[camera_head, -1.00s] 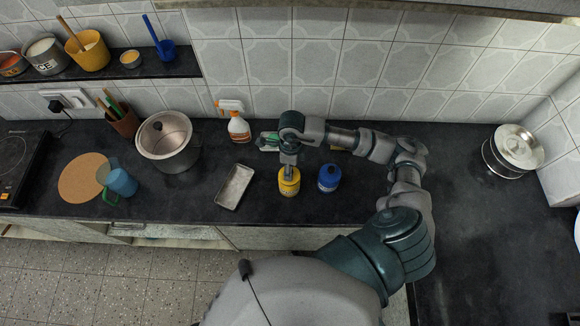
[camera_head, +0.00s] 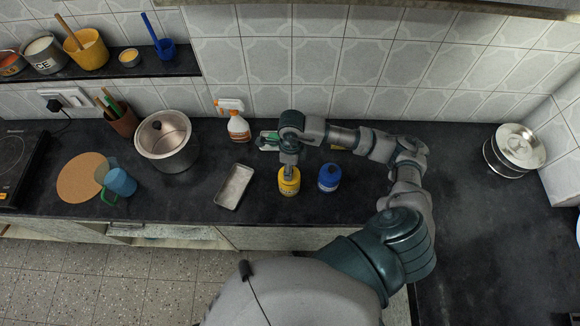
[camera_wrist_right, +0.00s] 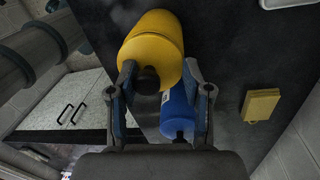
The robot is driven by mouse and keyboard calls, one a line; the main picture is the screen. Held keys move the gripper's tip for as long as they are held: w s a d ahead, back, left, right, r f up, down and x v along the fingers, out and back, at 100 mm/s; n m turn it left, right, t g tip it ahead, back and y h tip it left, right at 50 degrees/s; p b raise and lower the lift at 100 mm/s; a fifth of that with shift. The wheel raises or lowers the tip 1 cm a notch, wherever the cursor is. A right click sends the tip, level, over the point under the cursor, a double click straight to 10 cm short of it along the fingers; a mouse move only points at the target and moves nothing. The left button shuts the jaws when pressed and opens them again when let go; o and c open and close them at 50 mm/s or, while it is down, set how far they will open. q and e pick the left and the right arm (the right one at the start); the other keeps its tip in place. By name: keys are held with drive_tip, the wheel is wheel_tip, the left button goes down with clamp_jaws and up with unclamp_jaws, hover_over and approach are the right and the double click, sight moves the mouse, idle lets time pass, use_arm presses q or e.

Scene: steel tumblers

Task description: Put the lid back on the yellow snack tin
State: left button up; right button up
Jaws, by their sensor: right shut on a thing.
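The yellow snack tin (camera_head: 289,187) stands upright on the dark counter, left of a blue tin (camera_head: 329,177). My right gripper (camera_head: 288,171) points straight down over the yellow tin's top. In the right wrist view its fingers (camera_wrist_right: 160,72) are closed around the yellow lid (camera_wrist_right: 150,62), which has a dark knob. The lid is on or right at the top of the tin; whether it is fully seated I cannot tell. The blue tin (camera_wrist_right: 179,112) shows beside it, also with a dark knob. My left gripper is out of view.
A grey tray (camera_head: 234,187) lies left of the yellow tin. A spray bottle (camera_head: 238,128), a pot (camera_head: 168,150) and a blue mug (camera_head: 121,183) are further left. Steel tins (camera_head: 515,148) stand at far right. The counter in front of the tins is clear.

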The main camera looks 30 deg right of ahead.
idle(0.3)
drive_tip(key=o, duration=1.3)
drive_tip(key=o, duration=0.4)
drive_tip(key=shift+r+p, duration=2.05)
drive_tip(key=shift+r, duration=1.45)
